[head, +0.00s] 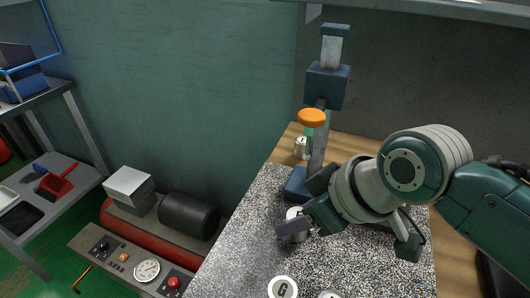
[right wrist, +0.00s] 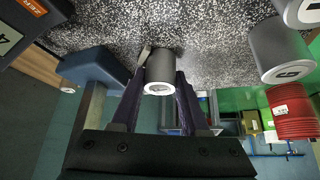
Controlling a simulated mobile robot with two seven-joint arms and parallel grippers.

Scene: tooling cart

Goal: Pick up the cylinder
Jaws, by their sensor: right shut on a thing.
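My right gripper (head: 295,228) is low over the speckled grey top of the cart, in front of the blue stand. It is shut on a grey cylinder with a white end face (right wrist: 160,72), which sits between the two dark fingers in the right wrist view. In the head view the held cylinder (head: 294,213) shows only in part, since the fingers cover much of it. Its base is hidden there, so I cannot tell whether it touches the surface. My left gripper is not in view.
A white-topped cylinder marked G (head: 282,288) stands near the front edge, with another partly cut off beside it. A small cylinder (head: 300,147) stands behind, near an orange-topped item (head: 312,117). The blue stand (head: 326,85) rises close behind my gripper. Speckled surface (head: 235,250) is clear to the left.

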